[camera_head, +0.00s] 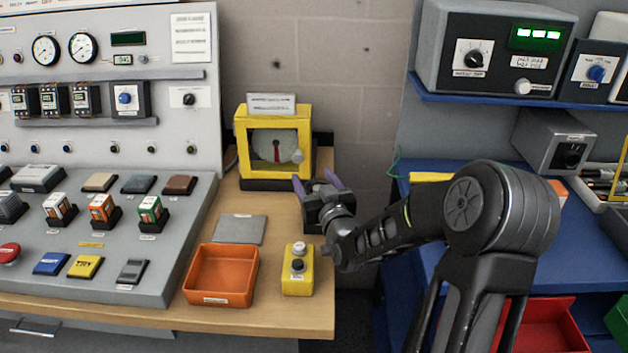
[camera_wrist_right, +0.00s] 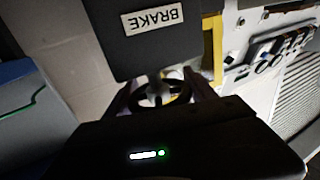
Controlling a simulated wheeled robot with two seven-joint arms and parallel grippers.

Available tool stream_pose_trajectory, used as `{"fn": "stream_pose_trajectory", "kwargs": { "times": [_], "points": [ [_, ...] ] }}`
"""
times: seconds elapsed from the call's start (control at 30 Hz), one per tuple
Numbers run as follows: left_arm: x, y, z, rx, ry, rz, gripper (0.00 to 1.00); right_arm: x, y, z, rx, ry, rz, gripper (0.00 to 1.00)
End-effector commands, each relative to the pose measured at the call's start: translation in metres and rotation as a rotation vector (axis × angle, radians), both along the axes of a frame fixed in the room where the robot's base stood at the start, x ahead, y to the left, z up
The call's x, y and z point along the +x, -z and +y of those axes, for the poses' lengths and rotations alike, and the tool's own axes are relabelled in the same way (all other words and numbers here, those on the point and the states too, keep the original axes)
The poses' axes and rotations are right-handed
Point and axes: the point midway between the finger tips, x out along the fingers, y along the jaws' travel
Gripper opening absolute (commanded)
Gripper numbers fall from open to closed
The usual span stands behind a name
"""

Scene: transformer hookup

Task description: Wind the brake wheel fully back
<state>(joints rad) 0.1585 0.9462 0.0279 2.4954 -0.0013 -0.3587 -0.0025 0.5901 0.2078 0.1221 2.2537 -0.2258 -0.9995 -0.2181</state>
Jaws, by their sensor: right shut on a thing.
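The brake wheel (camera_wrist_right: 172,97) is a small dark ring with spokes in the right wrist view. It sits just below a dark box (camera_wrist_right: 150,50) labelled BRAKE, which appears upside down. My right gripper (camera_head: 317,183) is beside the lower right corner of the yellow-framed unit in the head view, its purple fingertips pointing up and left. In the right wrist view my right gripper (camera_wrist_right: 162,92) has its fingers on both sides of the wheel and is shut on it. The wheel cannot be made out in the head view. My left gripper is out of view.
The yellow-framed unit (camera_head: 243,130) has a white dial with a red mark. An orange tray (camera_head: 222,298), a grey plate (camera_head: 240,229) and a yellow button box (camera_head: 298,284) lie on the wooden bench. A control console (camera_head: 150,262) stands left, blue shelving right.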

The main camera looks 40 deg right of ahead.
Motion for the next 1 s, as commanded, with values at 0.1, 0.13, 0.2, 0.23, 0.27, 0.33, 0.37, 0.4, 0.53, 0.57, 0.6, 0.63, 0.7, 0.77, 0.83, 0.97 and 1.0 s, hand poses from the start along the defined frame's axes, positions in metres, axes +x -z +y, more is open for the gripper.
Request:
{"fn": "stream_pose_trajectory", "kwargs": {
  "times": [0.1, 0.13, 0.2, 0.23, 0.27, 0.33, 0.37, 0.4, 0.53, 0.57, 0.6, 0.63, 0.7, 0.77, 0.83, 0.97, 1.0],
  "points": [
    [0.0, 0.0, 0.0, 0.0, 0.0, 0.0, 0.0, 0.0, 0.0, 0.0, 0.0, 0.0, 0.0, 0.28],
    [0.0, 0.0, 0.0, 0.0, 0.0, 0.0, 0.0, 0.0, 0.0, 0.0, 0.0, 0.0, 0.0, 0.25],
    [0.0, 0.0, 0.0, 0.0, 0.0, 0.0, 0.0, 0.0, 0.0, 0.0, 0.0, -0.001, 0.0, 0.24],
    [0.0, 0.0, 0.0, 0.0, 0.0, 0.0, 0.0, 0.0, 0.0, 0.0, 0.0, -0.001, 0.0, 0.24],
    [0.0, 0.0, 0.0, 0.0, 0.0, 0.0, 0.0, 0.0, 0.0, 0.0, 0.0, -0.002, 0.0, 0.24],
    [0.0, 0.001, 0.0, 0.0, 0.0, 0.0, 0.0, 0.0, 0.0, 0.0, 0.0, -0.006, 0.0, 0.24],
    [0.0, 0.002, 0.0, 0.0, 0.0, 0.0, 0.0, 0.0, 0.0, 0.0, 0.0, -0.009, 0.0, 0.24],
    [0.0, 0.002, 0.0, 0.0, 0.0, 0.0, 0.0, 0.0, 0.001, 0.0, -0.001, -0.015, 0.0, 0.24],
    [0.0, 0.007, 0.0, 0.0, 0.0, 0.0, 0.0, 0.0, 0.001, 0.0, -0.002, -0.044, 0.0, 0.24],
    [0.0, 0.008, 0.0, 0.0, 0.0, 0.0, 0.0, 0.0, 0.002, 0.0, -0.002, -0.055, 0.001, 0.24],
    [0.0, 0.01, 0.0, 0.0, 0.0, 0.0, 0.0, 0.0, 0.002, 0.001, -0.003, -0.071, 0.0, 0.24],
    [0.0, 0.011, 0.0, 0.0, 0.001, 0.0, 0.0, 0.0, 0.002, 0.001, -0.003, -0.085, 0.0, 0.24],
    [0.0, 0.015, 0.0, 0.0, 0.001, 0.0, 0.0, 0.0, 0.002, 0.002, -0.003, -0.122, 0.0, 0.24],
    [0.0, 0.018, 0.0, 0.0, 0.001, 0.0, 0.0, 0.001, 0.002, 0.003, -0.004, -0.159, 0.0, 0.24],
    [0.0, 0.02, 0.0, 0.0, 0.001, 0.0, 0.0, 0.001, 0.002, 0.004, -0.003, -0.209, 0.0, 0.24],
    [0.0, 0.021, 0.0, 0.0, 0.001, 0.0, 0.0, 0.001, 0.001, 0.007, -0.003, -0.316, 0.002, 0.24],
    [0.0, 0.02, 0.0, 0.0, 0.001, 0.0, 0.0, 0.001, 0.0, 0.008, -0.003, -0.352, 0.002, 0.24]
  ]
}}
